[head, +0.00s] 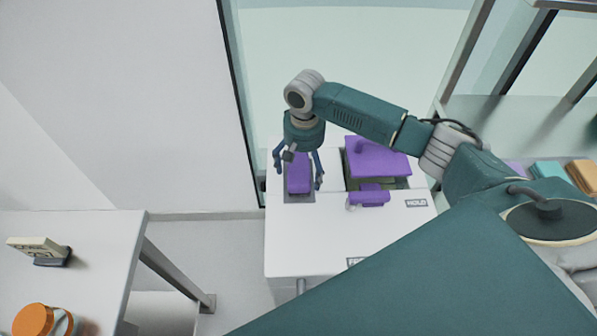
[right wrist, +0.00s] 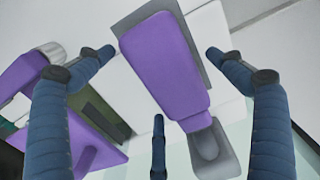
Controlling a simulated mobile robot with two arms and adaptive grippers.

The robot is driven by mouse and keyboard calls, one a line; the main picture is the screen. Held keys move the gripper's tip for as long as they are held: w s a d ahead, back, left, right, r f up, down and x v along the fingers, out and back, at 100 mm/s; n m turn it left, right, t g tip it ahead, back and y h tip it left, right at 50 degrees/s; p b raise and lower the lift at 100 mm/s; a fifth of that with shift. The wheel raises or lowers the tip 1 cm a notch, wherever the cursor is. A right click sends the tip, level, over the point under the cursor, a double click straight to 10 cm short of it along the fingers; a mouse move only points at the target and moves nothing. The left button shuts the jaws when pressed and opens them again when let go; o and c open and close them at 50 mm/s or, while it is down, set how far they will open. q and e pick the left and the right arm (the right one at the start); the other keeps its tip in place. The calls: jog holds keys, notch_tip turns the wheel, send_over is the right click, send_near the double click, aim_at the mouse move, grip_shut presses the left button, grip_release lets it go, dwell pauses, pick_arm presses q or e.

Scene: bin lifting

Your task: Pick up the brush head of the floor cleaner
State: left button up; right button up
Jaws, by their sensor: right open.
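A long purple block (head: 299,181), which may be the brush head, lies in a grey recessed holder on the white table. My right gripper (head: 299,176) hangs above it, its fingers open on both sides. In the right wrist view the purple block (right wrist: 165,65) runs slantwise between two blue fingers, with a third finger below. The fingers look apart from it. The grey holder (right wrist: 208,150) shows past its lower end. My left gripper is out of view.
The white table (head: 310,245) has a second purple lidded unit (head: 378,158) and a smaller purple part (head: 370,198) right of the gripper. A glass wall stands behind. A separate white table (head: 90,240) with an orange-lidded jar (head: 35,318) is at left.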

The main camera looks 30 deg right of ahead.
aim_at(303, 167)
jog(key=c, duration=1.4)
jog(key=shift+r, duration=0.1)
jog(key=shift+c, duration=0.2)
notch_tip(303, 167, up, 20)
